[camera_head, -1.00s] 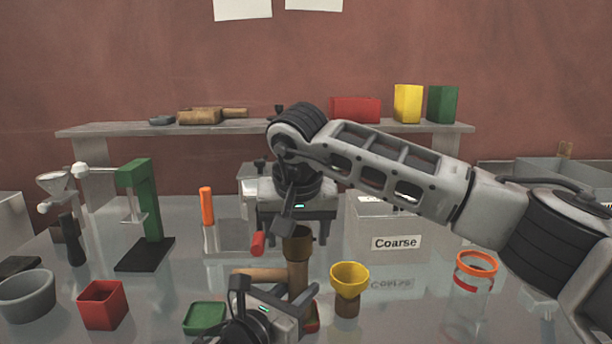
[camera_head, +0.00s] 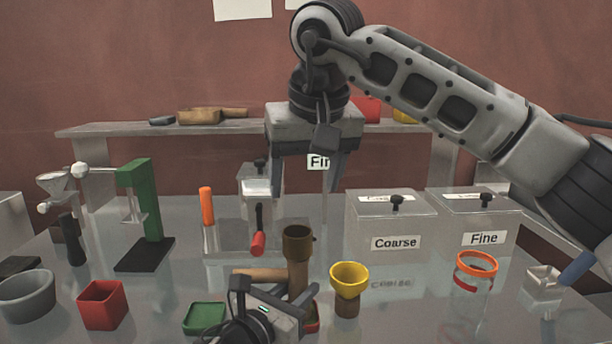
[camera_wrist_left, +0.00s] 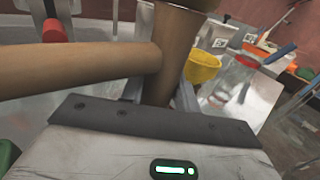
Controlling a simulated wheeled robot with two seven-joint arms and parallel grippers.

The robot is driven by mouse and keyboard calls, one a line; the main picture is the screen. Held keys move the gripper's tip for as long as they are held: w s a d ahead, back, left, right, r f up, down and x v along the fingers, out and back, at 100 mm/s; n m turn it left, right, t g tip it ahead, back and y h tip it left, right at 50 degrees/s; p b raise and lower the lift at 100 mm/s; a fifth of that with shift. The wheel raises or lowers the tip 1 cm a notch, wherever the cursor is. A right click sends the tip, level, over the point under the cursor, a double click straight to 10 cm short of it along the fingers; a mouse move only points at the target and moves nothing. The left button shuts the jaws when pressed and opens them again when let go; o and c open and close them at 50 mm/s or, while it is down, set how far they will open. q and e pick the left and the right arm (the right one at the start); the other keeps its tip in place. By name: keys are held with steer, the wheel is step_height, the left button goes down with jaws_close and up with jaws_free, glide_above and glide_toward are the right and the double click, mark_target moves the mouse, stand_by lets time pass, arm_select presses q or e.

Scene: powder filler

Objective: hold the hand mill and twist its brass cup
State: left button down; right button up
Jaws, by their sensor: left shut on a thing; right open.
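The hand mill (camera_head: 298,277) stands upright at the front centre, a wooden cylinder with a wooden handle (camera_head: 258,274) reaching left. Its dark brass cup (camera_head: 298,243) sits on top. My left gripper (camera_head: 294,303) is shut on the mill's body, low down; the wrist view shows the body (camera_wrist_left: 160,85) between the fingers and the handle (camera_wrist_left: 80,70) crossing in front. My right gripper (camera_head: 306,190) is open and empty, fingers pointing down, well above the brass cup and apart from it.
A yellow funnel cup (camera_head: 349,279) stands close right of the mill, with an orange-rimmed jar (camera_head: 475,275) farther right. A green dish (camera_head: 205,318) and red box (camera_head: 102,305) lie left. Coarse (camera_head: 391,225) and Fine (camera_head: 481,218) bins stand behind. A red-handled box (camera_head: 258,205) is behind the mill.

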stand_by(0.3)
arm_select(q)
steer(key=c, duration=1)
jaws_free()
steer(key=shift+o, duration=0.2)
steer(key=shift+a, duration=0.1)
